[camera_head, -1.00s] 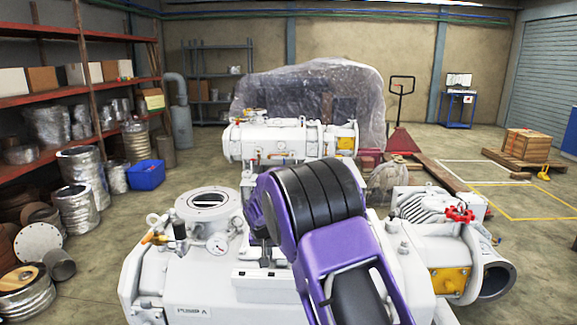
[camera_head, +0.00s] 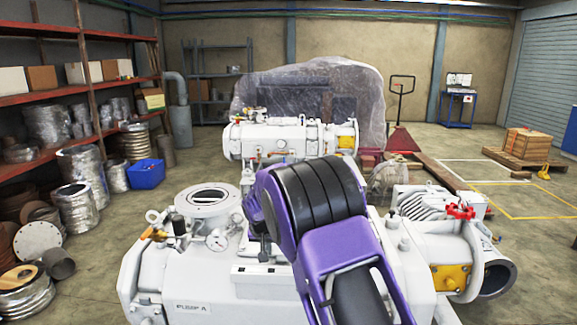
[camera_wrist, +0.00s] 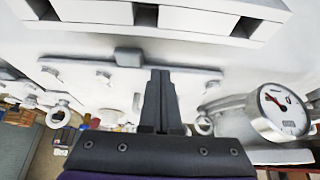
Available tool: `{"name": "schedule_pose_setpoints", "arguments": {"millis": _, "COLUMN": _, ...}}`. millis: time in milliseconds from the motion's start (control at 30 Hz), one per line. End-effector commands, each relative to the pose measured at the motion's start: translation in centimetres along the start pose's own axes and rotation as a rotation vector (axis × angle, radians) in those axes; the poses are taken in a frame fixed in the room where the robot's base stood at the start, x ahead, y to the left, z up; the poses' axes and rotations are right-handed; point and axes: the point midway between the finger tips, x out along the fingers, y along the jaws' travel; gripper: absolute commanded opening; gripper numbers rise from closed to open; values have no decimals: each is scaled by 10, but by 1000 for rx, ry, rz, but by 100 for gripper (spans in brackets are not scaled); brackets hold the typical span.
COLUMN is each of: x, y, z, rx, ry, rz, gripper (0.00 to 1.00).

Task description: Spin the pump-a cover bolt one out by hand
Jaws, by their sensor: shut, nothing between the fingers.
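The white pump A (camera_head: 200,285) fills the front of the head view, with its name lettered on the front. My purple arm hides part of its top. My gripper (camera_wrist: 160,72) shows in the wrist view with its two dark fingers together and nothing between them. The fingertips are over a pale plate (camera_wrist: 75,80) bearing small bolt heads, one bolt head (camera_wrist: 103,75) left of the fingers. A grey block (camera_wrist: 128,57) lies just left of the tips. I cannot tell which bolt is cover bolt one, or whether the tips touch anything.
A round pressure gauge (camera_wrist: 283,112) stands close to the right of the fingers in the wrist view. A round flanged port (camera_head: 208,197) and a red valve handle (camera_head: 461,212) rise from the pump. A second white machine (camera_head: 285,140) stands behind.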

Motion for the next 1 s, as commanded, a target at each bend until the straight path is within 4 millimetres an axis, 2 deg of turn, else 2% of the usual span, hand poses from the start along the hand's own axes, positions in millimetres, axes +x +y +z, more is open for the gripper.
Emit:
{"name": "schedule_pose_setpoints", "arguments": {"millis": 367, "x": -6, "y": 0, "z": 5, "rx": 0, "ry": 3, "rz": 0, "gripper": 0}}
{"name": "schedule_pose_setpoints", "arguments": {"millis": 833, "x": -51, "y": 0, "z": -19, "rx": 0, "ry": 2, "rz": 0, "gripper": 0}}
{"name": "schedule_pose_setpoints", "arguments": {"millis": 1000, "x": -58, "y": 0, "z": -23, "rx": 0, "ry": 1, "rz": 0, "gripper": 0}}
